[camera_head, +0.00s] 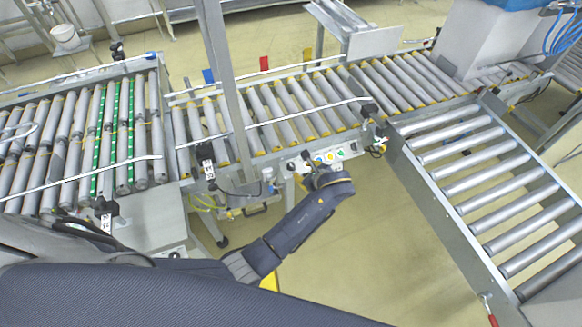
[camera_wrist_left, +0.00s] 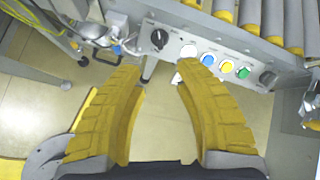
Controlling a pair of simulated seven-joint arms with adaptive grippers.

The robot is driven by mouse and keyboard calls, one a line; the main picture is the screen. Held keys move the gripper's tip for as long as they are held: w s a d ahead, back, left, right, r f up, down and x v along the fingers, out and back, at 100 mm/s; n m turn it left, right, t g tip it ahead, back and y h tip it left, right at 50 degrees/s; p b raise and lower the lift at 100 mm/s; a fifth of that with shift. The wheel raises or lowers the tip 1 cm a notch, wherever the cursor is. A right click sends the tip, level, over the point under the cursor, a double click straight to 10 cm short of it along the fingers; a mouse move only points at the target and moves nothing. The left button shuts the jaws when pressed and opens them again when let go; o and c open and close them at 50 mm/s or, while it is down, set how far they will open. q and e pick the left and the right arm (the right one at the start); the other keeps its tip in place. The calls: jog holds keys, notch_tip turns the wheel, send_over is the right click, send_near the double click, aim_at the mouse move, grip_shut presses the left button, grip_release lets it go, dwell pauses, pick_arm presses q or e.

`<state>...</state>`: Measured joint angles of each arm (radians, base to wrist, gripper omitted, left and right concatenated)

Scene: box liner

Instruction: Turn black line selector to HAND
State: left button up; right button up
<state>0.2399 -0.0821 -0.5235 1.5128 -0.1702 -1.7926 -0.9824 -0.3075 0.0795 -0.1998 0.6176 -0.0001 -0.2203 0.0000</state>
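The black line selector (camera_wrist_left: 158,38) is a round dark knob on a light control panel (camera_wrist_left: 215,52), at the top of the left wrist view. The panel also shows in the head view (camera_head: 352,149), on the front side of the conveyor. My left gripper (camera_head: 316,174) is close to this panel. In the left wrist view its two yellow fingers (camera_wrist_left: 155,68) are spread apart with nothing between them. The selector appears beyond the fingertips, apart from them. Its pointer setting is too small to read. My right gripper is in neither view.
Right of the selector on the panel are a white round part (camera_wrist_left: 188,51), a blue button (camera_wrist_left: 208,60), a yellow button (camera_wrist_left: 226,66) and a green button (camera_wrist_left: 243,72). Roller conveyors (camera_head: 300,105) run behind the panel. Another roller conveyor (camera_head: 490,190) stands at the right.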

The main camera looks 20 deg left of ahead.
aim_at(292, 167)
pick_arm(q)
jog(key=x, duration=1.5)
jog(key=shift+a+f, duration=0.15)
jog(key=shift+a, duration=0.05)
jog(key=shift+c, duration=0.3)
grip_shut()
